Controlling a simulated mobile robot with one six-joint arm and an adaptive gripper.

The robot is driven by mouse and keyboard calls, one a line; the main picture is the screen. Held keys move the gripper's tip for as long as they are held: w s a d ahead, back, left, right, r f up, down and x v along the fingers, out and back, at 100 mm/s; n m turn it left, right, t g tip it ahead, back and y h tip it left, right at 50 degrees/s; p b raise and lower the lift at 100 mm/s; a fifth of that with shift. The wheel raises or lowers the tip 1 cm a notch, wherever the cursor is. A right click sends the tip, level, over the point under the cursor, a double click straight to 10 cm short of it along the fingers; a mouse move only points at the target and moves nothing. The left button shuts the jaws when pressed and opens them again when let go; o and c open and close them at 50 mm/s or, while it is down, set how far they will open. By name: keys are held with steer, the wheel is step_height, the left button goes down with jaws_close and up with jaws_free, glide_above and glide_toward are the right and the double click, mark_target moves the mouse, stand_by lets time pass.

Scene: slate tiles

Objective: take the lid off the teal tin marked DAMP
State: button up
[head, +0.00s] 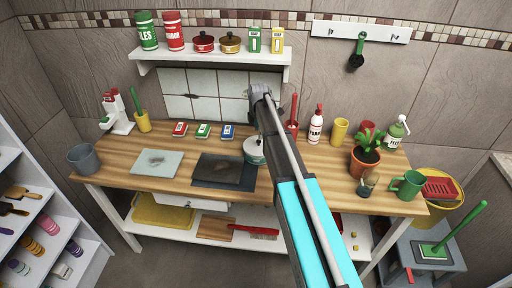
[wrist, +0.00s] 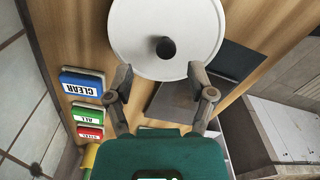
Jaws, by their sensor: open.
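A tin with a white lid (head: 252,145) and a teal band (head: 257,159) stands on the wooden bench, partly hidden behind my arm. Its marking cannot be read. In the wrist view the round white lid (wrist: 135,35) with a dark knob (wrist: 165,48) fills the top middle. My gripper (wrist: 160,74) is open, its two fingers apart at the lid's near edge, with the knob beyond and between them. Nothing is between the fingers, and I cannot tell whether they touch the lid. The tin's body is hidden below the lid in the wrist view.
A dark slab (head: 210,173) lies just left of the tin, and a pale tile (head: 140,163) further left. Red, green and blue labelled blocks (head: 203,131) sit behind. A shelf (head: 215,57) with tins hangs above. A potted plant (head: 364,160) and mugs stand right.

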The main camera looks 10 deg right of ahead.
mark_target(259, 143)
steer(key=shift+s+f+b, duration=0.15)
steer(key=shift+f+b, duration=2)
steer(key=shift+f, duration=0.25)
steer(key=shift+c, duration=0.3)
steer(key=shift+r, duration=0.1)
steer(key=c, duration=0.9)
